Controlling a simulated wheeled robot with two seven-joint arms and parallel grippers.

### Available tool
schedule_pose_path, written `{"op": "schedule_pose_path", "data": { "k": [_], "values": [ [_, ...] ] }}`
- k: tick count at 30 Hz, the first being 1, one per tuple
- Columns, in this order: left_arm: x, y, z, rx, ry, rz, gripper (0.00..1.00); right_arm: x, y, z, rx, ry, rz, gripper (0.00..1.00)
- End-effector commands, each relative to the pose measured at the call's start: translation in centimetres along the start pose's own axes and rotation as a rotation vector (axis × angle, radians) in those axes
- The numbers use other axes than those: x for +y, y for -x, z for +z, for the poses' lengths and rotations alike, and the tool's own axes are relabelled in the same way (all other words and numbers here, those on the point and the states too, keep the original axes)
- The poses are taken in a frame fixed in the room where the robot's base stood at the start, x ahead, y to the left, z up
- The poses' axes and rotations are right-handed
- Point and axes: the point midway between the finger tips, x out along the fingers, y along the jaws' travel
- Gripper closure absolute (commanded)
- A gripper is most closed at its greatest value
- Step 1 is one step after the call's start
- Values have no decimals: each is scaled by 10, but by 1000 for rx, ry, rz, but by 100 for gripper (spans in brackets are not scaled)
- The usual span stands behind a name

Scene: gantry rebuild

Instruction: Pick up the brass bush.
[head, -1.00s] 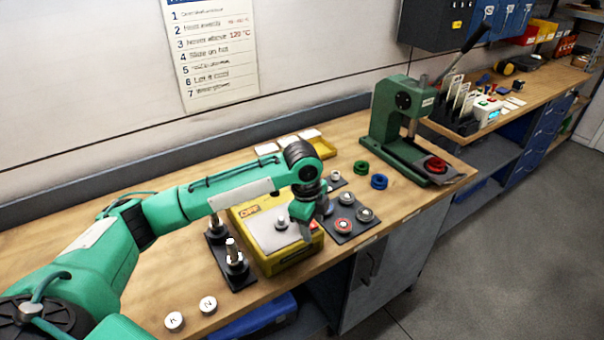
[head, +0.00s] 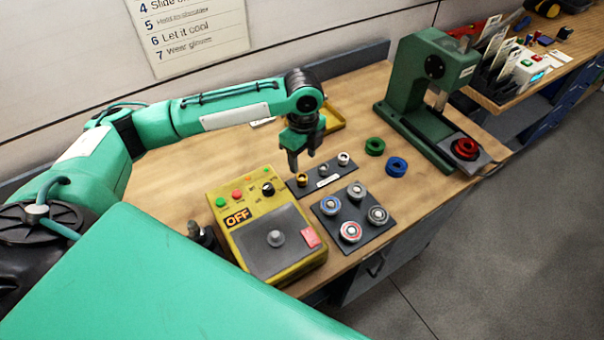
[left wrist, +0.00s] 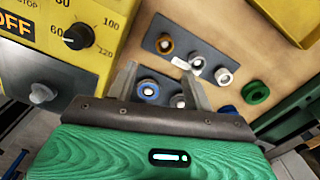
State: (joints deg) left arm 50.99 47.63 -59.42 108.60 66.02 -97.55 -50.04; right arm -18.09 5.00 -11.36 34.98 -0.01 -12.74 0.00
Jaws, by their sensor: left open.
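The brass bush (head: 302,180) stands at the left end of a narrow dark strip tray (head: 326,181), with two paler bushes further along it. In the left wrist view the brass bush (left wrist: 164,45) is at the tray's upper left, beyond the fingertips. My left gripper (head: 302,159) points down, open and empty, above and slightly behind the brass bush in the head view. It also shows open in the left wrist view (left wrist: 159,70), with clear space between finger and bush. My right gripper is not in view.
A yellow heater (head: 222,255) marked OFF stands left of the tray. A square dark plate (head: 353,217) with several bearings lies in front. Green (head: 374,146) and blue (head: 396,167) rings lie right, before a green press (head: 425,95). A yellow bin (head: 334,117) is behind.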

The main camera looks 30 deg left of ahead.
Motion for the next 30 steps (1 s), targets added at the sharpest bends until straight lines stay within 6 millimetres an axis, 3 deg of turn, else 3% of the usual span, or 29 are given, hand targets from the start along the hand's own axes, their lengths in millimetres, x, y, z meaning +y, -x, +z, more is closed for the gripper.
{"op": "schedule_pose_path", "data": {
  "k": [3, 12, 21, 28, 30],
  "values": [
    [0, -18, 0, 0, 0, 3, 49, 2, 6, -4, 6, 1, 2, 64],
    [-2, -42, 4, -1, 2, 4, 49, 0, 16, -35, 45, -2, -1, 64],
    [-5, -81, 8, 0, 0, -1, 49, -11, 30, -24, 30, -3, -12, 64],
    [-5, -84, 8, -1, -1, -1, 49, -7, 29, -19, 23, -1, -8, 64],
    [-5, -84, 8, -1, -1, -1, 58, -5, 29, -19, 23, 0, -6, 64]
  ]
}}
